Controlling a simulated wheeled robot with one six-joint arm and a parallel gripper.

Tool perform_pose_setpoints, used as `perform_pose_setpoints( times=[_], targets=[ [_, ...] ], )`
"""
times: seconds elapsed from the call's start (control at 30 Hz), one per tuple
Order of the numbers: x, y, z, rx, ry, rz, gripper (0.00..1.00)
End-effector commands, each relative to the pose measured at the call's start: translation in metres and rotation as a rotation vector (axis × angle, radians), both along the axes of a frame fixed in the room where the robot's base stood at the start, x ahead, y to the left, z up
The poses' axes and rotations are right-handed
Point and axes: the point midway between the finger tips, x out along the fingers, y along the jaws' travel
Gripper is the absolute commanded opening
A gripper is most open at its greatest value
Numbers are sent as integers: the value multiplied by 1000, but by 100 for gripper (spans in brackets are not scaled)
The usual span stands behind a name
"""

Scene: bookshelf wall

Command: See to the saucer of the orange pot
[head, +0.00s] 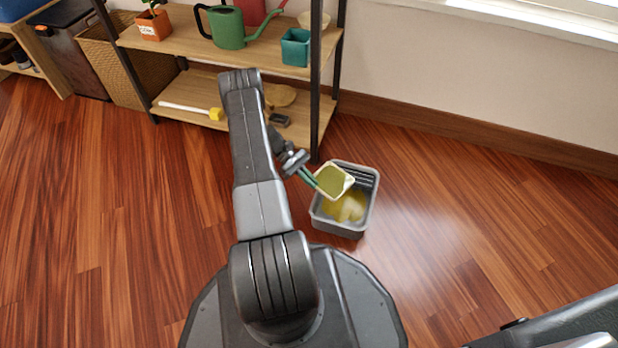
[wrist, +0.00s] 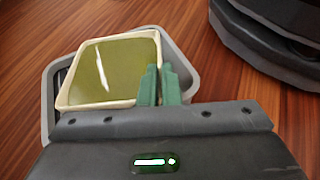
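A square cream-rimmed saucer (head: 335,181) with an olive-green, shiny inside is held over a grey bin (head: 340,229). It also shows in the wrist view (wrist: 110,72), with a light streak on its surface. My gripper (head: 312,179) has its green fingers closed on the saucer's near edge; they also show in the wrist view (wrist: 158,85). I cannot tell how far the saucer is tilted. Yellowish liquid (head: 350,208) shows in the bin below. The orange pot (head: 154,25) with a plant stands on the upper shelf at the left; no saucer shows under it.
The wooden shelf (head: 180,40) holds a green watering can (head: 228,28) and a teal pot (head: 295,47). A yellow-headed tool (head: 215,114) and a dark block (head: 279,120) lie on the lower board. The floor right of the bin is clear up to the wall.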

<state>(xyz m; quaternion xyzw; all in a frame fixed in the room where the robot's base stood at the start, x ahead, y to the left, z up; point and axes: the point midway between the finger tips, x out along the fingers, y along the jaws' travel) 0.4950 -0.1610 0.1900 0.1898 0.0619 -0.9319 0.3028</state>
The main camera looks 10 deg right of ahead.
Motion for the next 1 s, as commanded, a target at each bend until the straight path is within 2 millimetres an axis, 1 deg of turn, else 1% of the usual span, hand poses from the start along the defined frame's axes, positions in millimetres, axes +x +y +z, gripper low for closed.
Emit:
perform_pose_setpoints(
  times=[0.03,0.33,1.0],
  targets=[
    [-1,-1,4,21,-31,-2,0],
    [-8,-6,10,169,-232,-2,0],
    [-34,-25,47,421,-574,-2,0]
  ],
)
